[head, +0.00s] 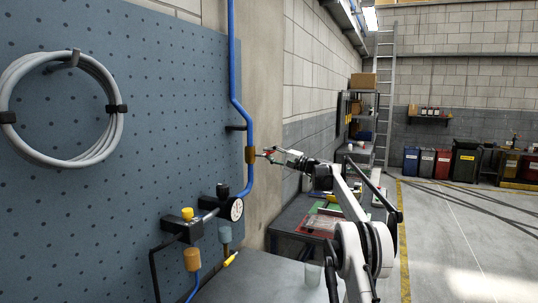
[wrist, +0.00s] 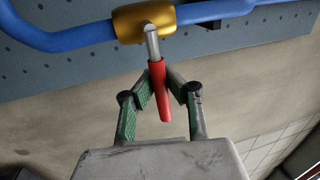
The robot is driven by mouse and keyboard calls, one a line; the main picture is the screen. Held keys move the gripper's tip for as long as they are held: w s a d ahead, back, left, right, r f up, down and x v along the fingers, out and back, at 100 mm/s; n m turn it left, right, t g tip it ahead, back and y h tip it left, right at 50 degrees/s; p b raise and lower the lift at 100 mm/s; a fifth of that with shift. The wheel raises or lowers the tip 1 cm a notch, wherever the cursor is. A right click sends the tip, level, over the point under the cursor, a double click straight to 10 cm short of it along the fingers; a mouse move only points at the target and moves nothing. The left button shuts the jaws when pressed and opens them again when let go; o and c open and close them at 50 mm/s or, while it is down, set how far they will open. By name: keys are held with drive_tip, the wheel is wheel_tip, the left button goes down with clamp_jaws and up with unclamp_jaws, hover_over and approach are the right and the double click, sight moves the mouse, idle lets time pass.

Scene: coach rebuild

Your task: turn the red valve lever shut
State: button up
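The brass valve body (head: 250,154) sits on the blue pipe beside the pegboard's right edge; it also shows at the top of the wrist view (wrist: 143,22). A metal stem joins it to the red lever (wrist: 160,92), which points away from the valve, roughly across the pipe. My gripper (wrist: 160,74) has its green-padded fingertips drawn in on both sides of the lever, seemingly touching it, with the lever's free end reaching back between the fingers. In the head view my gripper (head: 270,153) is right of the valve, and the lever is small and partly hidden.
The blue pipe (head: 233,60) bends down past a pressure gauge (head: 237,209) and fittings with a yellow knob (head: 187,214). A coiled grey hose (head: 117,145) hangs on the pegboard. A workbench (head: 290,218) with trays stands behind my arm. Open floor lies right.

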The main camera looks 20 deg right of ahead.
drive_tip(key=o, duration=0.5)
drive_tip(key=shift+s+d, duration=0.1)
drive_tip(key=shift+d, duration=0.05)
drive_tip(key=v, duration=1.1)
drive_tip(key=shift+s+d, duration=0.25)
drive_tip(key=shift+f, duration=0.1)
drive_tip(key=x, duration=1.2)
drive_tip(key=shift+s, duration=0.1)
